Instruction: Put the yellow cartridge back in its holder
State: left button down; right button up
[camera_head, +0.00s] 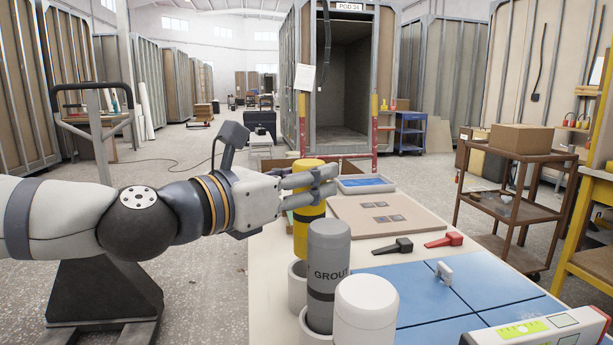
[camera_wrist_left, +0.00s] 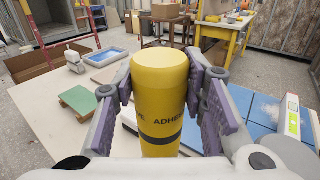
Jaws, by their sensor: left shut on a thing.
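The yellow cartridge (camera_head: 309,228) stands upright near the table's left edge. My left gripper (camera_head: 318,182) is shut around its upper part. In the left wrist view the yellow cartridge (camera_wrist_left: 160,90) sits between both finger pads, with dark lettering and a dark band facing the camera. A white round holder cup (camera_head: 297,290) is right below its lower end. The grey grout cartridge hides part of that cup, so I cannot tell whether the yellow cartridge's bottom is inside it or just above. My right gripper is not in view.
The grey grout cartridge (camera_head: 329,265) stands in another cup (camera_head: 312,332), close beside the yellow one. A white cylinder (camera_head: 366,312) stands in front. Blue tiles (camera_head: 420,285), black (camera_head: 393,246) and red (camera_head: 445,240) clips and a brown board (camera_head: 400,222) lie to the right.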

pick_arm(q)
jog(key=shift+s+f, duration=0.1)
jog(key=shift+f, duration=0.25)
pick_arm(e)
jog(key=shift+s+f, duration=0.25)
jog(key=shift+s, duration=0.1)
